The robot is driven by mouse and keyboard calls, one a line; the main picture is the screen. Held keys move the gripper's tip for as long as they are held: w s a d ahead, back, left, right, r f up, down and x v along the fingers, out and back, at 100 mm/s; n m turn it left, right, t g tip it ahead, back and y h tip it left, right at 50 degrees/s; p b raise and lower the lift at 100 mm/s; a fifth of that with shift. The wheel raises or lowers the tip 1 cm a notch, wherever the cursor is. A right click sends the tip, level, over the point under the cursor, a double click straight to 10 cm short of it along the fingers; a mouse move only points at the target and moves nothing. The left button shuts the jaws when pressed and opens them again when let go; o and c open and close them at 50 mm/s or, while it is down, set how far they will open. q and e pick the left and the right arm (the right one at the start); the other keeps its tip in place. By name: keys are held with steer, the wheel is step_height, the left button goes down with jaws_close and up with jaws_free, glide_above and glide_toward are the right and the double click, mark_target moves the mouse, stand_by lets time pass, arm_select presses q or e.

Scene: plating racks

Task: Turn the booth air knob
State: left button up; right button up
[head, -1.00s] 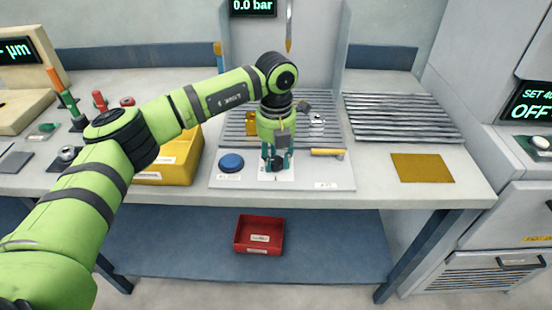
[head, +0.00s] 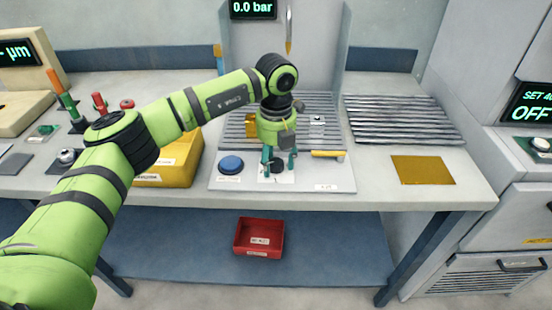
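The booth air knob (head: 278,167) is a small black dial on a white label plate, on the grey panel at the front of the booth. My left gripper (head: 279,163) points down above it. Its two teal fingers are spread apart, one on each side of the knob. I cannot tell whether they touch it. The pressure display (head: 252,8) at the top of the booth reads 0.0 bar. My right gripper is not in view.
A blue round button (head: 231,165) is left of the knob and a yellow-handled lever (head: 327,154) is right of it. A yellow bin (head: 168,172) stands further left. A slatted rack (head: 402,118) and a gold mat (head: 423,170) lie right. A red bin (head: 258,237) is on the lower shelf.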

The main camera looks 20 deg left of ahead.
mark_target(276, 162)
arm_select(q)
step_height(276, 162, up, 12)
stand_by(0.7)
stand_by(0.4)
